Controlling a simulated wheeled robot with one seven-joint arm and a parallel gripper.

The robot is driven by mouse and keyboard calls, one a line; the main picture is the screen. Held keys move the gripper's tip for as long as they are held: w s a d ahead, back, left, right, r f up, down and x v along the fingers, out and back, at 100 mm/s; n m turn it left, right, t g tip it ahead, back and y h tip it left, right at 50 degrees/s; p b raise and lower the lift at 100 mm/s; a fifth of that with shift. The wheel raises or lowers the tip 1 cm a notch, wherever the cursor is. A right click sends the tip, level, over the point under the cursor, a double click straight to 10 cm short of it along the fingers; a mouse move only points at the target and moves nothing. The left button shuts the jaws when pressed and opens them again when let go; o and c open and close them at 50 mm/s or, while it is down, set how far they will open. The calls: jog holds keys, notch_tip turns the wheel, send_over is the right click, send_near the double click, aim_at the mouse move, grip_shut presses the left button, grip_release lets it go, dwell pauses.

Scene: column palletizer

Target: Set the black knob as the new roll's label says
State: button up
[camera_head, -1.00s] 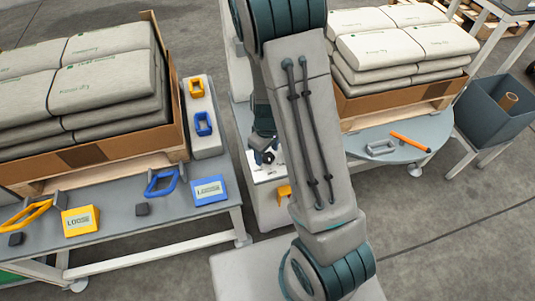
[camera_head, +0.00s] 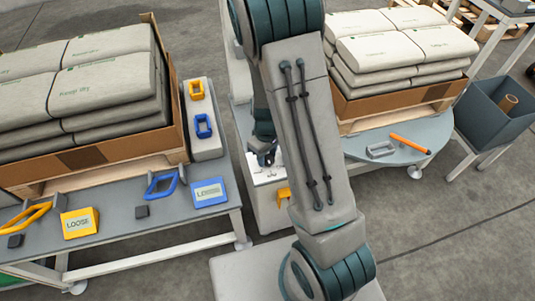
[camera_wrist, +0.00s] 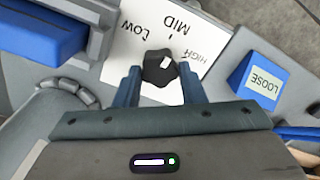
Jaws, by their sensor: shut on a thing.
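The black knob (camera_wrist: 154,73) sits on a white plate (camera_wrist: 113,72) printed LOW, MID and HIGH, upside down in the wrist view. My gripper (camera_wrist: 160,82) is shut on the knob, one blue-grey finger on each side. In the head view, my gripper (camera_head: 264,155) is down at the white plate, left of my arm, and the knob is hidden there. I cannot make out a new roll or its label in either view.
A blue LOOSE block (camera_head: 209,192) and a yellow LOOSE block (camera_head: 79,222) stand on the left table (camera_head: 150,228). Stacked sacks in cartons flank my arm. A grey bin (camera_head: 482,120) at the right holds a brown roll (camera_head: 508,103). An orange tool (camera_head: 409,143) lies on the round table.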

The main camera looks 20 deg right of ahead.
aim_at(268, 157)
jog(key=m+p, duration=0.1)
jog(key=m, duration=0.4)
jog(key=shift+d+r+m, duration=0.1)
jog(key=shift+m, duration=0.3)
jog(key=m+p, duration=0.1)
jog(key=m, duration=0.4)
jog(key=shift+d, duration=0.1)
jog(key=shift+m, duration=0.4)
jog(key=o, duration=1)
notch_tip(268, 157, up, 14)
jog(key=p, duration=0.4)
